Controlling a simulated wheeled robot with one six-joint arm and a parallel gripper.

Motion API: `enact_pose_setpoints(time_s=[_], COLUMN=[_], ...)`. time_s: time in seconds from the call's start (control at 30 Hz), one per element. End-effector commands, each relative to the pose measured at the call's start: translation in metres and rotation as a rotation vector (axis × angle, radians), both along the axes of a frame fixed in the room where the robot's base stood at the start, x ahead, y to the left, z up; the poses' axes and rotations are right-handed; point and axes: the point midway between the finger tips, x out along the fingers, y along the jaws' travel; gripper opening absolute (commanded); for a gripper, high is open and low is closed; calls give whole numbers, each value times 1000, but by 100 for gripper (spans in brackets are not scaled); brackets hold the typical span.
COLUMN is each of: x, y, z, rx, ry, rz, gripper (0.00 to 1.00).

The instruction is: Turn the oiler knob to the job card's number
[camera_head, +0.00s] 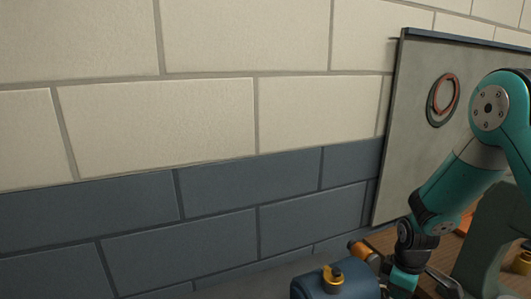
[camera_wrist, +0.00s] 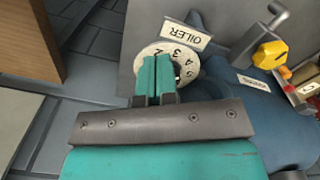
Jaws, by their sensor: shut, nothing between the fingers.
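The oiler's pale round dial (camera_wrist: 185,62) shows in the wrist view, with the numbers 2, 3, 4 and 5 readable along its edge. A white label (camera_wrist: 187,35) reading OILER is beside it. My gripper (camera_wrist: 156,62) is shut, its two teal fingers together in front of the dial. The fingers cover the dial's middle, so the knob and its pointer are hidden. I cannot tell whether the fingertips touch it. I cannot make out a job card in either view.
A blue rounded casing (camera_head: 322,288) with a yellow knob (camera_head: 333,275) stands at the bottom of the head view. In the wrist view, a yellow part (camera_wrist: 270,53) with a grey crank is right of the dial. A wooden block (camera_wrist: 25,45) is at upper left.

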Motion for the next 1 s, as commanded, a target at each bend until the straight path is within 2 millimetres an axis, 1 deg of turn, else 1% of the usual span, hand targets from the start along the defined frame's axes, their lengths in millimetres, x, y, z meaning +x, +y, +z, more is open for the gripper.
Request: enact_pose_setpoints(time_s=[0.03, 0.4, 0.47, 0.57, 0.83, 0.9, 1.0], x=[-9, -14, -15, -15, -13, -12, -12], y=[6, -2, -3, -5, -6, -5, -4], z=[-14, -12, -8, 4, 43, 50, 53], rx=[12, 11, 10, 8, 7, 7, 6], ry=[30, 32, 33, 35, 27, 25, 24], rz=[11, 9, 7, 5, 3, 3, 4], gripper=[0, 0, 0, 0, 0, 0, 0])
